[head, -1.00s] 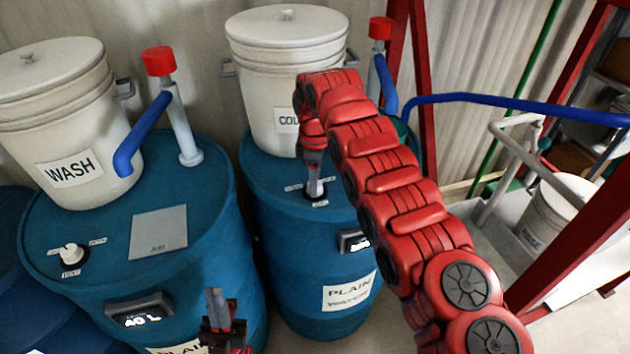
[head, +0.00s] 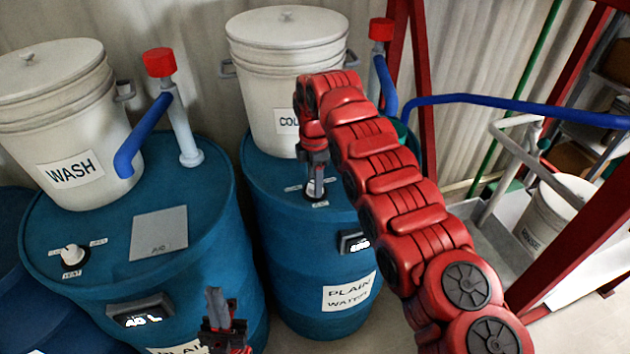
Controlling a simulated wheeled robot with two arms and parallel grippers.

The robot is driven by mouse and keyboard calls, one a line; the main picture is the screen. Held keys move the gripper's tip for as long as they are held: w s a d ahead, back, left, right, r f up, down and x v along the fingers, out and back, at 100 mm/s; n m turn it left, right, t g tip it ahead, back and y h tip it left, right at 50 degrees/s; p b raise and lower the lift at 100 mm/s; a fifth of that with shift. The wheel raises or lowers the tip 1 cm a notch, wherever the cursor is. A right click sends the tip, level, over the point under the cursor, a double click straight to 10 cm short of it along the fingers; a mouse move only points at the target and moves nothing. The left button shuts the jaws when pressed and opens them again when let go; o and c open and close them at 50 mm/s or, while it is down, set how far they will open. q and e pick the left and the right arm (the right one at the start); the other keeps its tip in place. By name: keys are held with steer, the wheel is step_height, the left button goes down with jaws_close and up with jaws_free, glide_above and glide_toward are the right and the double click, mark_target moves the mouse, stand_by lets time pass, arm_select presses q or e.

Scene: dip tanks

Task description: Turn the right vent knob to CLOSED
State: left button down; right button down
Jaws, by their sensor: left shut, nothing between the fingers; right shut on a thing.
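The right vent knob is on top of the right blue drum (head: 262,176), at my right gripper (head: 315,192). My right gripper points down and is shut on the knob, which the fingers mostly hide. Small label plates show beside it, too small to read. My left gripper (head: 214,308) is shut and empty, low in front of the left blue drum (head: 85,215). The left drum has its own white vent knob (head: 72,256) with a VENT label, and nothing touches it.
A white WASH bucket (head: 60,120) stands on the left drum and another white bucket (head: 285,60) on the right drum. A red frame post (head: 580,230) and a RINSE bucket (head: 550,212) are at right.

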steer(key=shift+r, duration=0.1)
steer(key=shift+c, duration=1.8)
jaws_free()
step_height(320, 180, up, 3)
steer(key=shift+a+f, duration=0.1)
steer(key=shift+a, duration=0.05)
step_height(320, 180, up, 14)
steer(key=p, duration=1.3)
steer(key=shift+r, duration=0.25)
